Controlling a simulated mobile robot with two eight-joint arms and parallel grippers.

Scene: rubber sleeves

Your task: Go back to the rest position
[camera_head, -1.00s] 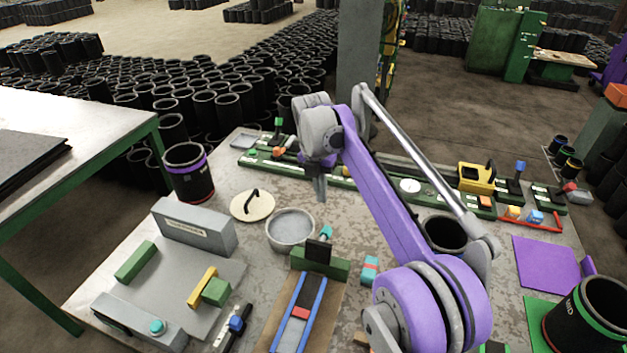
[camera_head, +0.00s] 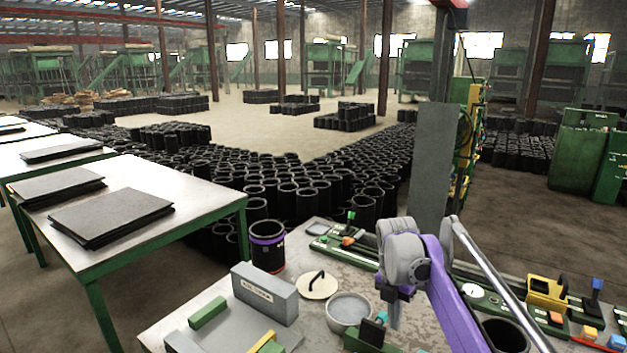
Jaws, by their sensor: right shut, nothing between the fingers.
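My right arm, purple and grey, comes in from the lower right over the workbench. Its right gripper (camera_head: 393,309) points down beside the round metal dish (camera_head: 348,308). The gripper is shut and empty, with nothing hanging from it. My left gripper is not in view. The workbench top (camera_head: 208,292) carries a round lid with a black handle (camera_head: 317,286) and a grey block with a label (camera_head: 265,293).
A black sleeve with a purple band (camera_head: 267,247) stands at the bench's back left. A yellow device (camera_head: 546,292) sits at the right. A white table with dark sheets (camera_head: 205,200) is at the left. Many black sleeves (camera_head: 290,195) stand on the floor behind.

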